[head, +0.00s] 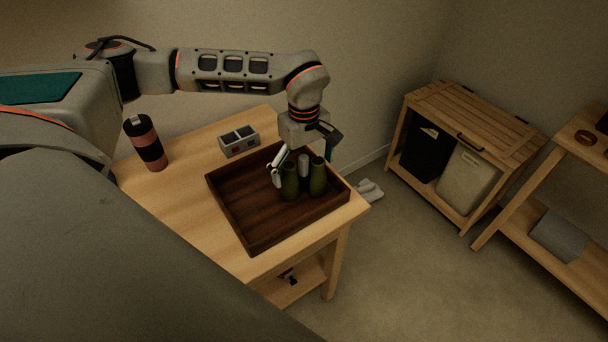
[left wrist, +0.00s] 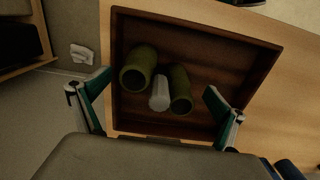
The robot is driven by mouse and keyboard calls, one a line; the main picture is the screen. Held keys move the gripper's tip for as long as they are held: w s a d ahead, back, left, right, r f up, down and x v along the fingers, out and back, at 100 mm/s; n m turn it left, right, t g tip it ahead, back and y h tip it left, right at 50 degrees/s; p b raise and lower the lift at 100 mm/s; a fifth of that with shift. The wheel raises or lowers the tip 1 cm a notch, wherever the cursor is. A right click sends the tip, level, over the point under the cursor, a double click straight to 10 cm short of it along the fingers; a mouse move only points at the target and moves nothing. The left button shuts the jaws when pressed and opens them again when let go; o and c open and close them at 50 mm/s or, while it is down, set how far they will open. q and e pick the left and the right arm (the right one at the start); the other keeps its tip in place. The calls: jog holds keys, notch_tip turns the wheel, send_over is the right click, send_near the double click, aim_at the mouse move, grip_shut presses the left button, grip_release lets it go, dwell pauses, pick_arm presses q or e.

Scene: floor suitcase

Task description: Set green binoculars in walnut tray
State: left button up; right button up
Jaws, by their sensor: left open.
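The green binoculars (head: 318,178) stand inside the walnut tray (head: 241,232), near its right end. In the left wrist view the binoculars (left wrist: 181,90) show as two green barrels with a pale grey piece between them, inside the dark tray (left wrist: 200,33). My left gripper (head: 304,162) is just above and behind the binoculars. In the left wrist view its open fingers (left wrist: 155,104) are spread wide to both sides, apart from the barrels. Whether the binoculars rest fully on the tray floor is hard to tell. My right gripper is not in view.
The tray sits on a light wooden table (head: 180,200). A black and pink bottle (head: 146,143) and a grey box with compartments (head: 239,141) stand on it behind the tray. A slatted wooden cabinet (head: 470,115) stands at right, with open floor (head: 420,270) between.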

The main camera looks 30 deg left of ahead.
pick_arm(q)
notch_tip(320, 180, up, 9)
jog(key=shift+r, duration=0.2)
jog(key=shift+s+f, duration=0.1)
dwell(0.5)
